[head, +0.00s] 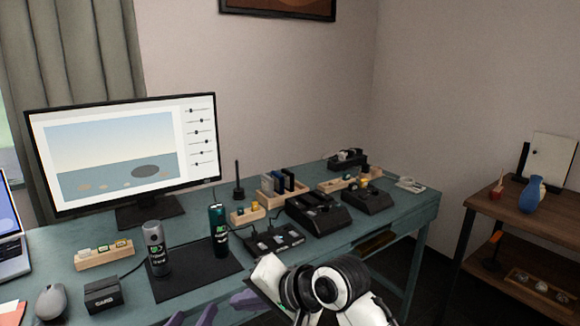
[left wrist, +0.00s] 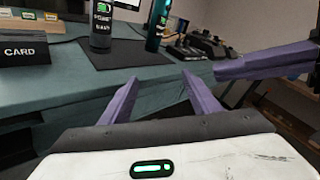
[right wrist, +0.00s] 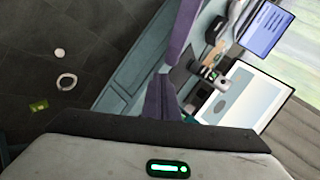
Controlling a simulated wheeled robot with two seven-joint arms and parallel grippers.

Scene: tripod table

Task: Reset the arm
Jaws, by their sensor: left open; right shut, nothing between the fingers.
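My left gripper (head: 187,318) is at the bottom edge of the head view, with only its purple fingertips showing. In the left wrist view its fingers (left wrist: 158,80) are spread apart with nothing between them, in front of the desk's near edge. My right gripper (head: 238,299) lies just to the right of it, its white arm folded across the front of the desk and its fingers pointing left. In the right wrist view its purple fingers (right wrist: 161,90) are together and empty. One of its fingers also reaches in from the right in the left wrist view.
The teal desk (head: 208,288) holds a grey can (head: 156,250) and a dark green can (head: 218,232) on a black mat (head: 190,284). A CARD box (head: 103,295), mouse (head: 50,302) and monitor (head: 125,150) stand left. Black docks (head: 318,213) stand right. A wooden shelf (head: 510,212) is far right.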

